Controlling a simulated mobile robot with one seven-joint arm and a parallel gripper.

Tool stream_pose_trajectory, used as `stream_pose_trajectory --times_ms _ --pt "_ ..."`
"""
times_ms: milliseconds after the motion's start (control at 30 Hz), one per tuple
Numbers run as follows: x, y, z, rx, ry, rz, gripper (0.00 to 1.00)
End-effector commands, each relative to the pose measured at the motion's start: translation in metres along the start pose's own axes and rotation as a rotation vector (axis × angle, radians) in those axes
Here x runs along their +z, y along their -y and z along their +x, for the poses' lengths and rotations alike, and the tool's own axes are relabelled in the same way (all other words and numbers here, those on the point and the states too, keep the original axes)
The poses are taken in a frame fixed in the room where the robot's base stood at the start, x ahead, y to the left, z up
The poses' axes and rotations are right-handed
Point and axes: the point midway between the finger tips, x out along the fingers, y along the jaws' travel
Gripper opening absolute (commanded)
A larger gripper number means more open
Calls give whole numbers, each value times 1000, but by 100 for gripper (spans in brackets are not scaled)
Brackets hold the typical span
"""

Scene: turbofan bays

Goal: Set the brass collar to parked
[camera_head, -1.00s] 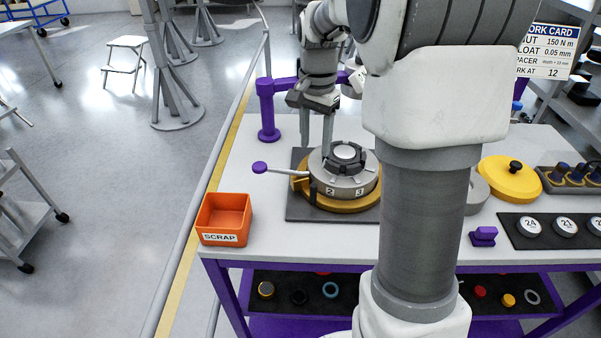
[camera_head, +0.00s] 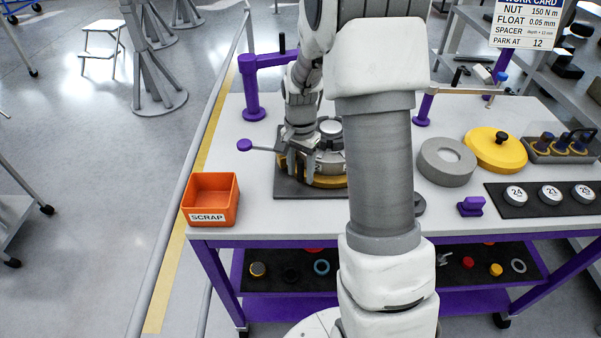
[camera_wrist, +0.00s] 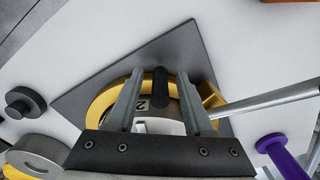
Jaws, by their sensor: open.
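The brass collar (camera_head: 327,181) is a gold ring around the base of the grey drum (camera_head: 330,160) on a dark square plate (camera_head: 285,189). In the wrist view the collar (camera_wrist: 101,108) shows left of the fingers, with a gold lug (camera_wrist: 208,95) to their right. My gripper (camera_head: 306,172) is down at the drum's front left. In the wrist view my gripper (camera_wrist: 160,78) is open, its fingers on either side of a black peg (camera_wrist: 161,88). Contact with the peg cannot be told. A plate marked 2 (camera_wrist: 143,104) shows beside it. My arm hides the drum's right side.
A lever with a purple knob (camera_head: 244,145) sticks out left of the drum. An orange SCRAP bin (camera_head: 211,198) stands front left. A purple post (camera_head: 250,90) is behind. The work card (camera_head: 528,22) reads PARK AT 12. A grey ring (camera_head: 446,163) and yellow disc (camera_head: 495,150) lie right.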

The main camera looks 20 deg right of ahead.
Motion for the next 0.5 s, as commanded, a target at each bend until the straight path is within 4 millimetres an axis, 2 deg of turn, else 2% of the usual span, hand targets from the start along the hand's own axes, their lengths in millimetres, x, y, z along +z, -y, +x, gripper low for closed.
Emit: stream_pose_trajectory --times_ms 100,367,400,500 --pt "0 0 7 0 0 0 52" --pt "0 0 8 0 0 -1 52" --pt "0 0 8 0 0 -1 50" --pt "0 0 8 0 0 -1 32"
